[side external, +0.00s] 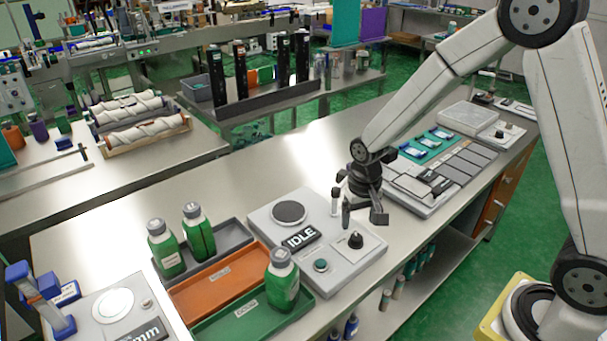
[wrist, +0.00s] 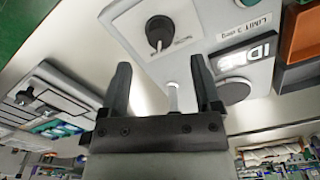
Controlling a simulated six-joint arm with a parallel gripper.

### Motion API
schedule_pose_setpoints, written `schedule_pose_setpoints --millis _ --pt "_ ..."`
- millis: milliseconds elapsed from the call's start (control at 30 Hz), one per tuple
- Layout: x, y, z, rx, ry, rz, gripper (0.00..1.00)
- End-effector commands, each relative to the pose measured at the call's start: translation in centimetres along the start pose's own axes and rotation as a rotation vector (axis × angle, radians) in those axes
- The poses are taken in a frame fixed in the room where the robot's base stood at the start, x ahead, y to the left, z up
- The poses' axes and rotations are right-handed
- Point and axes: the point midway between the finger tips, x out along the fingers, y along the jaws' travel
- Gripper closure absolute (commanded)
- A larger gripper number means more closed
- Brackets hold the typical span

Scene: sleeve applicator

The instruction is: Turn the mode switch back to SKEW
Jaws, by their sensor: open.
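The mode switch, a black rotary knob (side external: 355,240), sits on the right part of a light grey control box (side external: 345,272). In the wrist view the knob (wrist: 160,28) lies just beyond the fingertips, roughly between them, with a pale pointer line on it. Its printed labels are too small to read. My gripper (side external: 363,215) is open and empty, above and slightly behind the knob, apart from it. In the wrist view the two black fingers (wrist: 160,68) are spread wide. A display on the box reads IDLE (side external: 300,237).
A teal button (side external: 320,265) and dark round pad (side external: 289,212) are on the box. Green bottles (side external: 283,283) stand in grey and green trays around an orange tray (side external: 220,278) at left.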

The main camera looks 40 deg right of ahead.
Motion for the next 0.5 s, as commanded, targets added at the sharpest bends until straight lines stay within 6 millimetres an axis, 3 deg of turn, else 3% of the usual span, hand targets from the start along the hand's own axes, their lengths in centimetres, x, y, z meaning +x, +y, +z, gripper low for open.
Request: schedule_pose_setpoints --millis 500 --pt "5.1 0.0 0.0 0.000 0.000 0.001 0.19"
